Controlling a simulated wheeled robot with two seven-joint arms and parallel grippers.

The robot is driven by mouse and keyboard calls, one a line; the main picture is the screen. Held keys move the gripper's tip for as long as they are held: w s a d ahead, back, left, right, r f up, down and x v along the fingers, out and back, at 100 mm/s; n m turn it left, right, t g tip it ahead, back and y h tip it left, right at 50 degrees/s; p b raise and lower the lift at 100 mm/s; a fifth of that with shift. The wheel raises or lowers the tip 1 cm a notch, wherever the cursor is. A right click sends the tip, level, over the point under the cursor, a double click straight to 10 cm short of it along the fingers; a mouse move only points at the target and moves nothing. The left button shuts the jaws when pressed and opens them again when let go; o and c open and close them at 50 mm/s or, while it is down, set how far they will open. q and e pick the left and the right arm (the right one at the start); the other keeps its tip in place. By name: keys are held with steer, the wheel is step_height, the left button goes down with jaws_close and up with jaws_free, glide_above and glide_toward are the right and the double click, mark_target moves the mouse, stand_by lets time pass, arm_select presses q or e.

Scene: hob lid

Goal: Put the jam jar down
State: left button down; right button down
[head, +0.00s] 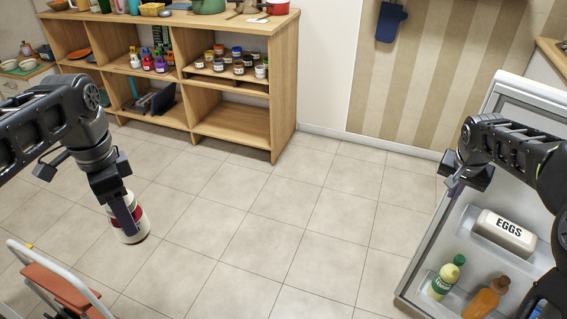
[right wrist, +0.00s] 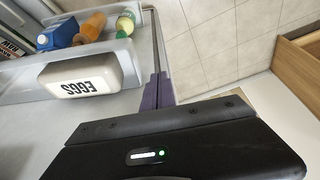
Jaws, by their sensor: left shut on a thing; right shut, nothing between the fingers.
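The jam jar (head: 136,228), pale with a dark red band, is in the grip of my left gripper (head: 127,212) in the head view. The jar hangs above the tiled floor at the left, apart from any shelf. The fingers hide part of it. My right gripper (head: 455,187) is shut and empty, beside the open fridge door (head: 424,262). Its purple fingers (right wrist: 158,92) show closed together in the right wrist view, near the door's edge.
A wooden shelf unit (head: 283,85) stands at the back left, with several jars (head: 238,62) on one shelf and bottles (head: 147,62) beside them. Its lower right compartment (head: 235,122) looks empty. The door holds an egg box (head: 505,232) and bottles. A folding step (head: 62,285) is at front left.

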arm_select(q)
steer(key=shift+r, duration=0.2)
arm_select(e)
steer(key=shift+v, duration=1.55)
steer(key=shift+a+f, duration=0.1)
steer(key=shift+a, duration=0.1)
